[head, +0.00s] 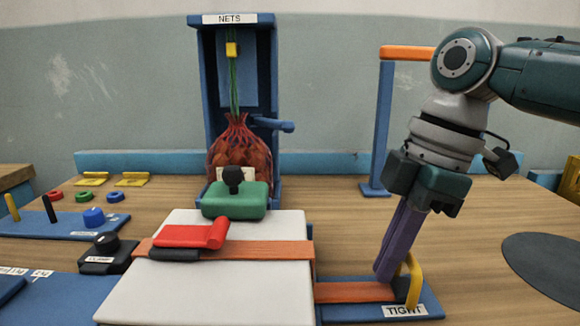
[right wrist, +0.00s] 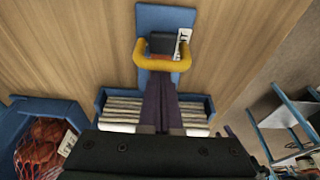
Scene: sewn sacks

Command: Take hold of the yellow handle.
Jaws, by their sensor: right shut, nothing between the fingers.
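The yellow handle (head: 414,280) is a bent bar standing on the blue plate labelled TIGHT (head: 405,311) at the lower right of the head view. It also shows in the right wrist view (right wrist: 163,64), just beyond my fingertips. My right gripper (head: 383,274) points down with its long purple fingers shut and empty. Its tips are close beside the handle, on its left in the head view. I cannot tell whether they touch it. The fingers also show in the right wrist view (right wrist: 160,84). My left gripper is not in view.
An orange strap (head: 265,250) crosses the white sack (head: 205,290). A red clamp (head: 185,236) lies on it. A blue post with an orange arm (head: 405,53) stands behind my right gripper. The blue NETS stand (head: 208,90) holds a red net bag (head: 238,145).

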